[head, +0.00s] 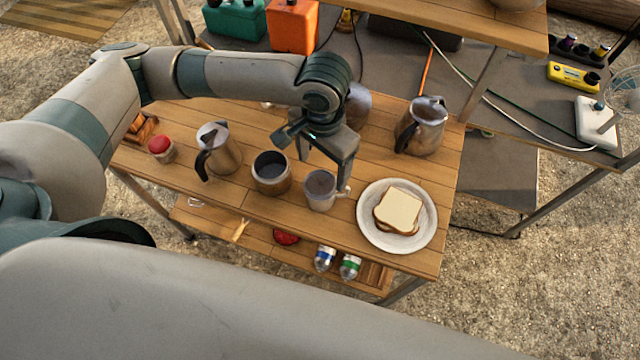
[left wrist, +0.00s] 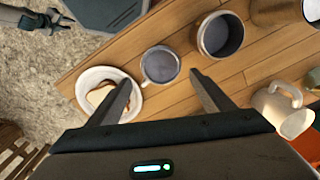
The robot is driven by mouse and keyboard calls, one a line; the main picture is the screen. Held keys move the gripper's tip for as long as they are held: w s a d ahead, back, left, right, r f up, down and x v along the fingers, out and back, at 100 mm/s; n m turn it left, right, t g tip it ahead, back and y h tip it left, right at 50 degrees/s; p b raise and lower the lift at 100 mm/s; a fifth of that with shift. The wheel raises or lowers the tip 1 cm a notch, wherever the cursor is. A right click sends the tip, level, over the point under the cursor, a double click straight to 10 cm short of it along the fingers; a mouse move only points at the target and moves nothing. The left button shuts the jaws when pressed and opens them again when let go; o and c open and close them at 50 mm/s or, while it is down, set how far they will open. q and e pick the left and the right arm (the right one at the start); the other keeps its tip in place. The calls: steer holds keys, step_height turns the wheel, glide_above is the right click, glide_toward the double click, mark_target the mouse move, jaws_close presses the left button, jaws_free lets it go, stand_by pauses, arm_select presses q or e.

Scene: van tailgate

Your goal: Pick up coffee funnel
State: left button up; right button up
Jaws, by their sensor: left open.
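No piece is clearly a coffee funnel. The closest match is a cream, cup-like piece with a handle (left wrist: 277,108) at the right of the left wrist view; in the head view my left arm mostly hides that area. My left gripper (head: 312,165) is open and empty above the wooden table. Its fingertips (left wrist: 160,78) point down towards a grey mug (left wrist: 160,65), which shows below them in the head view (head: 320,190). The cream piece lies off to the side of the fingers. A small dark gripper shape, likely my right (left wrist: 45,20), shows in the left wrist view, too small to judge.
A plate (head: 366,222) with a sandwich stands right of the mug. A dark-filled pot (head: 271,174), a kettle (head: 222,155) and a red-topped jar (head: 161,149) stand left. A metal pitcher (head: 425,128) stands back right. A raised shelf (head: 450,22) edges the back.

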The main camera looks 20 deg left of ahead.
mark_target(320, 186)
arm_select(q)
steer(key=f, duration=0.1)
steer(key=f+p, duration=0.1)
steer(key=f, duration=0.1)
steer(key=shift+s+a+f+p, duration=0.15)
steer(key=shift+a+f+p, duration=0.1)
steer(key=shift+f+p, duration=0.1)
steer(key=shift+f, duration=0.6)
steer(key=c, duration=1.1)
